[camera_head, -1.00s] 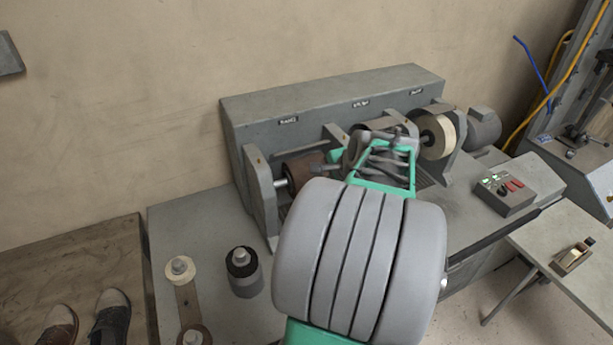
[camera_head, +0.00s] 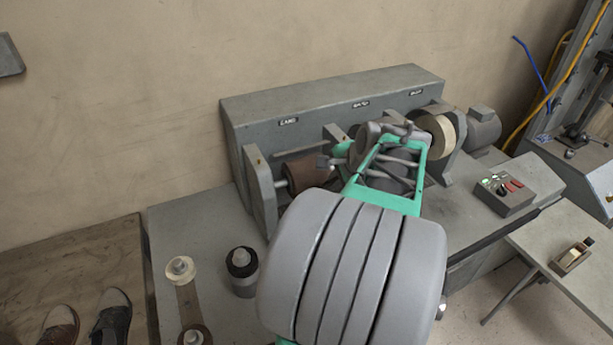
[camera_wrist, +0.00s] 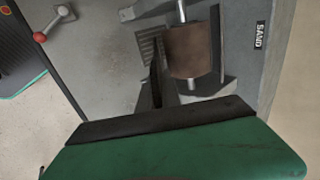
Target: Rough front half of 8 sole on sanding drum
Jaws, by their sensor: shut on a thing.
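The brown sanding drum (camera_head: 308,172) sits on a shaft at the left of the grey finishing machine. It also shows in the wrist view (camera_wrist: 190,50), beside the label SAND. My gripper (camera_head: 328,162) is just right of the drum, its fingers largely hidden by my wrist. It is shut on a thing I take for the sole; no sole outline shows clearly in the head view. In the wrist view a thin dark edge left of the drum may be the sole; I cannot tell whether it touches the drum.
A pale wheel (camera_head: 437,134) turns up on the machine's right. A control box (camera_head: 504,194) with green lights and red buttons stands right. Rollers (camera_head: 243,272) stand on the bench at left. Shoes (camera_head: 113,318) are at lower left; a small plane (camera_head: 573,257) is on the right table.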

